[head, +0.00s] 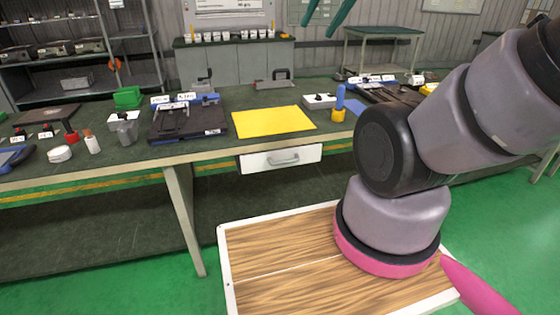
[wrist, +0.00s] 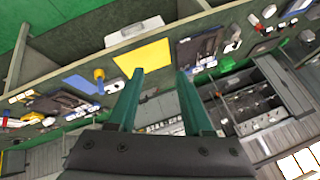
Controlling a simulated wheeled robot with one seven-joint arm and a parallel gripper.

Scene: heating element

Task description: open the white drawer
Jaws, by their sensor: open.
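The white drawer (head: 255,163) is under the front edge of the workbench, with a grey bar handle (head: 284,160) on its front. Its front looks flush with the bench, so it appears closed. In the wrist view the drawer (wrist: 120,38) shows upside down near the top, beyond the fingertips. My gripper (head: 320,30) shows only as two teal fingers at the top of the head view, high above the bench. In the wrist view my gripper (wrist: 160,72) is open, with nothing between its fingers, well apart from the drawer.
The workbench (head: 215,153) carries a yellow mat (head: 273,121) above the drawer, with a black fixture (head: 187,122) and a blue-and-yellow tool (head: 339,104) beside it. A bench leg (head: 184,215) stands left of the drawer. Space before the drawer is clear above my wooden base top.

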